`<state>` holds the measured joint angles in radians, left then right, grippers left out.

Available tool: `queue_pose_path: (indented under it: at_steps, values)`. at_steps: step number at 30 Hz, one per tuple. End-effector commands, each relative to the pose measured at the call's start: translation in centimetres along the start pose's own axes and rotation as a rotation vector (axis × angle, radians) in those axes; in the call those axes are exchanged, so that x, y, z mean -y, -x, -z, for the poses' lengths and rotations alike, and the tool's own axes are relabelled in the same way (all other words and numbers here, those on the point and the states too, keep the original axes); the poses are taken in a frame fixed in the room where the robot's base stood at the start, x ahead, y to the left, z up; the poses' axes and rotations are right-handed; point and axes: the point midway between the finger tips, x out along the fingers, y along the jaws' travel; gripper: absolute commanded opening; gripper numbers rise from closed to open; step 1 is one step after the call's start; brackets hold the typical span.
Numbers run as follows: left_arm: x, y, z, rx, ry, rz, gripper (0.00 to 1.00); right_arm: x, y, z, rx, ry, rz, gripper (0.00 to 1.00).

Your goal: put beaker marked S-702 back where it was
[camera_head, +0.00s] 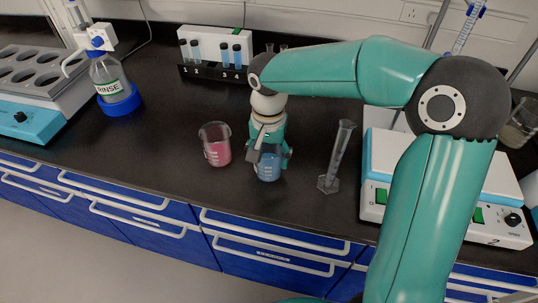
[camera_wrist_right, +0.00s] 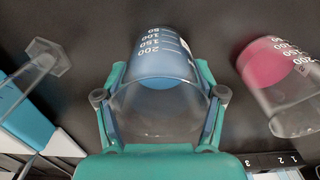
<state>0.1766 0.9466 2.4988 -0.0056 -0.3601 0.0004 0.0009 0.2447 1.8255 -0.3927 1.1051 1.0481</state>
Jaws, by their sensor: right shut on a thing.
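My right gripper (camera_head: 268,152) is shut around a glass beaker with blue liquid (camera_head: 267,169), on the black counter or just above it; I cannot tell which. In the right wrist view this beaker (camera_wrist_right: 158,58) is between the two fingers, its white scale marks showing. A second beaker with pink-red liquid (camera_head: 217,149) stands on the counter just left of the gripper, apart from it; it also shows in the right wrist view (camera_wrist_right: 274,72). The marking S-702 cannot be read on either beaker. My left gripper is not in view.
A graduated cylinder (camera_head: 338,158) stands close to the right of the held beaker. A two-knob heater (camera_head: 375,192) is farther right. A tube rack (camera_head: 214,75) is at the back, and a RINSE bottle (camera_head: 110,80) is at left. Bare counter (camera_head: 160,135) lies left of the pink-red beaker.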

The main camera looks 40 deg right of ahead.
Motion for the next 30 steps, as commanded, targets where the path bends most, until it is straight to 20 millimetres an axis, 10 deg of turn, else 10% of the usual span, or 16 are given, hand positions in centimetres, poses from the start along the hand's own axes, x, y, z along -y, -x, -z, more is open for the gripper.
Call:
queue_pose_path:
  at_steps: [9,10,14,30]
  values:
    - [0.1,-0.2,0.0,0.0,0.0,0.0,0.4,0.0,-0.2,0.0,-0.001,0.0,0.001,0.26]
    - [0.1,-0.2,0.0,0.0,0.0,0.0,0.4,0.0,-0.2,0.0,-0.001,0.0,0.0,0.72]
    - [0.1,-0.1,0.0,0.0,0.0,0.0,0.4,0.0,-0.1,0.0,-0.001,0.0,0.0,0.94]
    - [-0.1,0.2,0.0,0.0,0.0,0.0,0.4,0.1,1.5,0.1,-0.004,0.0,0.003,0.94]
